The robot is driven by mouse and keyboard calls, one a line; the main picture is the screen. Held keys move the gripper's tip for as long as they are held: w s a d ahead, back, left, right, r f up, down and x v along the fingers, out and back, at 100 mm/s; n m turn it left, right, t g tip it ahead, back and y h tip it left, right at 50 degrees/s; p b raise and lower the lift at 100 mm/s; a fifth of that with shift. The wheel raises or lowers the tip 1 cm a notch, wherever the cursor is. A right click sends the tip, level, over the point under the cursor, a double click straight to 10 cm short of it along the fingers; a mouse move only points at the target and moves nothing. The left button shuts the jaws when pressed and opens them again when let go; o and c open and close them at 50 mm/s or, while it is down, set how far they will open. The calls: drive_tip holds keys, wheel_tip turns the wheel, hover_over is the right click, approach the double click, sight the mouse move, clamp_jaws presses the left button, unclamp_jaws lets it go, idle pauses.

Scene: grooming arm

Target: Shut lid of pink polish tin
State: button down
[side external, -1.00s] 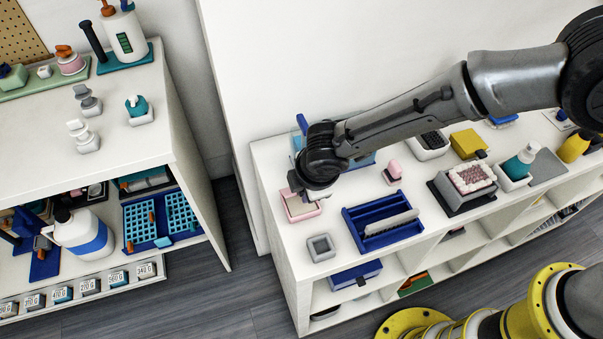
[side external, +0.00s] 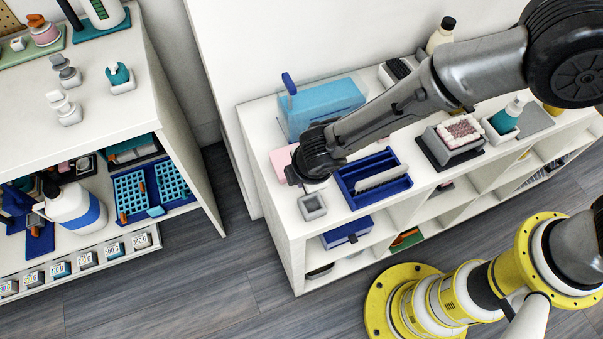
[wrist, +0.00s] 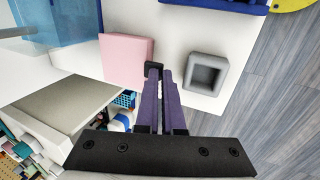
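The pink polish tin (side external: 284,163) is on the white shelf top, left of the blue rack, partly hidden by my gripper (side external: 301,183). In the wrist view the tin (wrist: 126,60) shows a flat, plain pink square top, with no interior visible. The lid appears down, but its hinge and seam cannot be made out.
A grey square cup (wrist: 205,74) stands close beside the fingers, also near the shelf's front edge in the side view (side external: 312,206). A blue slotted rack (side external: 358,190) is to its right. A translucent blue box (side external: 318,105) stands behind the tin.

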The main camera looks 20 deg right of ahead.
drive_tip(key=shift+w+f, duration=0.1)
drive_tip(key=shift+w, duration=0.2)
drive_tip(key=c, duration=0.9)
unclamp_jaws()
drive_tip(key=shift+s, duration=0.1)
drive_tip(key=v, duration=1.3)
drive_tip(key=shift+s+r, duration=0.15)
drive_tip(key=shift+r, duration=0.2)
